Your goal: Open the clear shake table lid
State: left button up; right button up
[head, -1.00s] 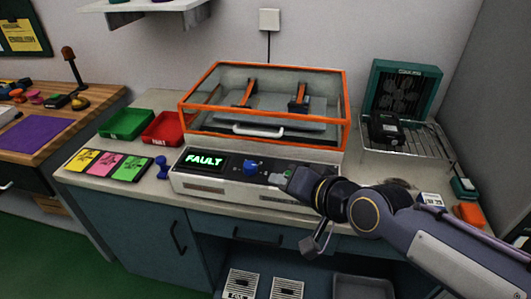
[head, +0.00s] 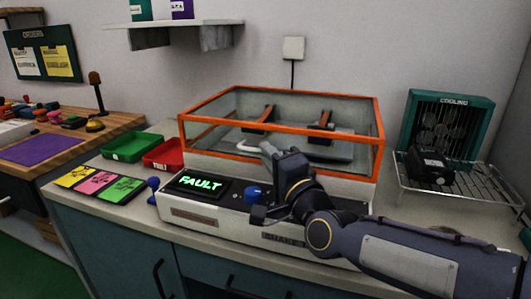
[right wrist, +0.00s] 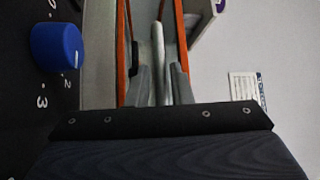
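The shake table's clear lid (head: 215,116) has an orange frame and sits down over the white base, closed. My right gripper (head: 268,150) is at the left part of the handle. In the right wrist view its two grey fingers (right wrist: 161,88) are apart, with the pale handle bar (right wrist: 157,50) between or just beyond them; contact is not clear. The base's front panel shows a green FAULT display (head: 200,183) and a blue knob (head: 254,194). My left gripper is out of view.
A wire rack (head: 465,190) with a black device (head: 430,168) and a teal cooling fan (head: 447,128) stands at the right. Green (head: 133,146) and red (head: 163,156) trays and coloured cards (head: 98,185) lie at the left. A wall shelf (head: 172,36) hangs above left.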

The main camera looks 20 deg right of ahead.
jog(key=shift+x, duration=1.15)
jog(key=shift+c, duration=0.2)
grip_shut()
